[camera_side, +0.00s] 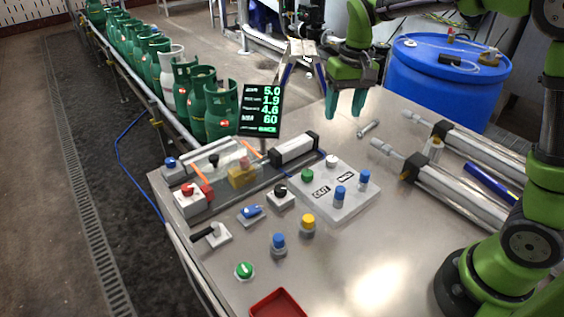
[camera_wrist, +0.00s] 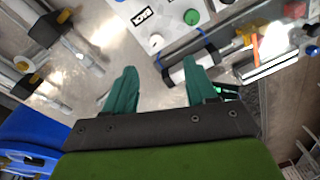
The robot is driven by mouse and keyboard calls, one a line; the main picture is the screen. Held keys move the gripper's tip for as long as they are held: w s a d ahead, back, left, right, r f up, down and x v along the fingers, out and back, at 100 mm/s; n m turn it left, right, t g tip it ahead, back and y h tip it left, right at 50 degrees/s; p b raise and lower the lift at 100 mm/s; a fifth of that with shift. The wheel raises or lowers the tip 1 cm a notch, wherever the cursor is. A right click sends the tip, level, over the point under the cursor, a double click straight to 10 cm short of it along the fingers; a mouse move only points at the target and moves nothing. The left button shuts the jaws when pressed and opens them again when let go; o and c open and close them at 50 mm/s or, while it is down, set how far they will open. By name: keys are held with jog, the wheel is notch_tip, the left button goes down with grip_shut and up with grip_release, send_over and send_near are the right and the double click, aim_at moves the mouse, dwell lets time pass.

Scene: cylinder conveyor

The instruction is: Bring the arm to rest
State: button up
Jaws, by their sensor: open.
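My gripper (camera_side: 345,108) hangs from my green arm above the back part of the metal table (camera_side: 375,275). Its two teal fingers point down, apart from each other, with nothing between them. In the wrist view my gripper (camera_wrist: 160,88) is open, and bare metal table shows between the fingers. The fingers touch nothing that I can see. The white button plate (camera_side: 322,190) lies nearer the side camera, apart from my gripper.
A blue drum (camera_side: 445,85) stands behind the table. Metal cylinders (camera_side: 450,190) lie at the right. A small display (camera_side: 261,110) rises at the table's back left. Green gas bottles (camera_side: 221,110) line the conveyor. A red tray (camera_side: 277,305) sits at the front.

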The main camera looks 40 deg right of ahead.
jog(key=s+a+r+t, duration=0.2)
jog(key=s+t, duration=0.1)
jog(key=s, duration=0.5)
jog(key=s+a+r+t+y, duration=0.1)
jog(key=s+a+r+t, duration=0.1)
jog(key=s, duration=0.7)
jog(key=shift+s+a+r+t+y, duration=0.15)
jog(key=shift+s+r+t+y, duration=0.2)
jog(key=shift+t, duration=0.35)
grip_shut()
